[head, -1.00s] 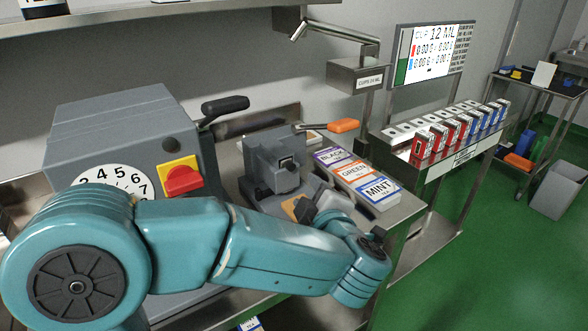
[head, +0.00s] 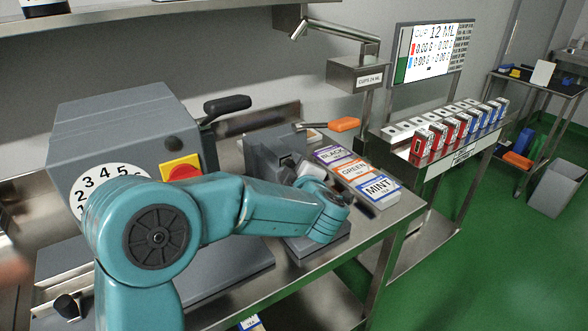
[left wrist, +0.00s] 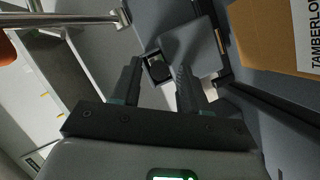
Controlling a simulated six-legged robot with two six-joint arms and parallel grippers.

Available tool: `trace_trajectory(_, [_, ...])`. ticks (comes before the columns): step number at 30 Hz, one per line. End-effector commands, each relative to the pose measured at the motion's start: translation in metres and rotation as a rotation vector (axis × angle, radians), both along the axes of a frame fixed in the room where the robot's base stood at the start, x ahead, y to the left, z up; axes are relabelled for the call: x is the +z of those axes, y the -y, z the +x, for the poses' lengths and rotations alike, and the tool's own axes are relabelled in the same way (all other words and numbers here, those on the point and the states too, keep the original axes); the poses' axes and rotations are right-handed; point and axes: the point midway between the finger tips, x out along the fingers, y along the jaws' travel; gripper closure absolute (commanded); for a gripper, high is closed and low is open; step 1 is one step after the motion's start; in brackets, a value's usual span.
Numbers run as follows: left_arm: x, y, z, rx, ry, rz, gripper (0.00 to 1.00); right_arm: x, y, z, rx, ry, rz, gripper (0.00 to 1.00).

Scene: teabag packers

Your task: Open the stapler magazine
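The stapler (head: 262,155) is a dark grey bench machine at mid-table in the head view. My left arm hides much of its front. In the left wrist view a grey block with a small dark square opening (left wrist: 158,69) lies just beyond and between my fingertips; I take it for the magazine end. My left gripper (left wrist: 157,80) is open, its two black fingers apart, one on each side of that block. I cannot tell whether they touch it. In the head view the gripper is small and partly hidden beside the stapler. My right gripper is not in view.
BLACK, GREEN and MINT tea boxes (head: 376,188) stand right of the stapler. An orange-handled tool (head: 343,125) lies behind. A larger grey machine with a number dial (head: 125,125) stands left. A rack of small boxes (head: 452,137) is farther right. Something blurred shows at the left edge.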

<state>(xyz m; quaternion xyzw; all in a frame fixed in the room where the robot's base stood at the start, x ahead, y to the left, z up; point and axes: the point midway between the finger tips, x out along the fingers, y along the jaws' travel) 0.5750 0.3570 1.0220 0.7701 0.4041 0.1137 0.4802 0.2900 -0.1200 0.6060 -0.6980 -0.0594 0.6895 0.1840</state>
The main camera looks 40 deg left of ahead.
Motion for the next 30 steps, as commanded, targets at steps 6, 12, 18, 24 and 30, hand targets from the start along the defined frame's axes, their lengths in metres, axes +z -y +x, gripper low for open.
trace_trajectory(6, [0.0,0.0,0.0,0.0,0.0,0.0,1.0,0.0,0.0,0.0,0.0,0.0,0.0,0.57])
trace_trajectory(12, [0.0,0.018,-0.006,-0.005,0.0,-0.001,1.0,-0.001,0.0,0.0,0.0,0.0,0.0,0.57])
trace_trajectory(18, [0.0,0.062,-0.024,-0.007,0.0,-0.001,1.0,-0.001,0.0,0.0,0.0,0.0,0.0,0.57])
trace_trajectory(24, [0.0,0.082,-0.034,-0.002,0.001,-0.001,1.0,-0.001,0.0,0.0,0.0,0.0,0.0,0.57])
trace_trajectory(30, [0.0,0.082,-0.034,0.0,0.0,0.0,1.0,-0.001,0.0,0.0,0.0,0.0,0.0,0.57])
